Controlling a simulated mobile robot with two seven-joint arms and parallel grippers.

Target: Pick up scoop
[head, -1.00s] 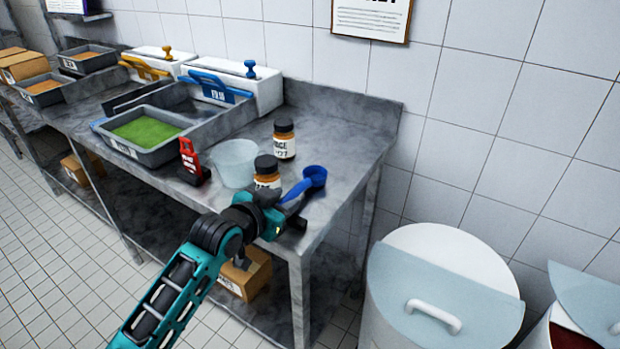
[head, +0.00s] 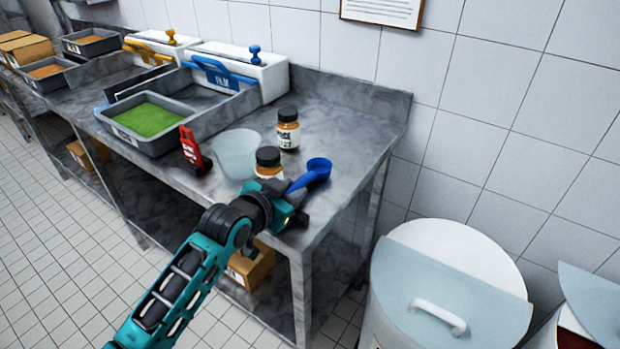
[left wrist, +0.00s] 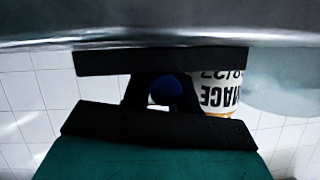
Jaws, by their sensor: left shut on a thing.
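The blue scoop (head: 318,168) is at the right end of the steel table, its round bowl to the upper right and its handle running down left into my left gripper (head: 291,205). My left gripper is shut on the scoop's handle, low over the table's front edge. In the left wrist view, the blue of the scoop (left wrist: 166,90) shows between the two dark fingers. I cannot tell whether the scoop touches the tabletop. My right gripper is not in view.
A jar (head: 268,163) stands just beside the gripper, with a second jar (head: 288,129) behind it. A translucent tub (head: 237,153) and a red-black device (head: 193,152) stand left. A lidded white bin (head: 445,290) is on the right.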

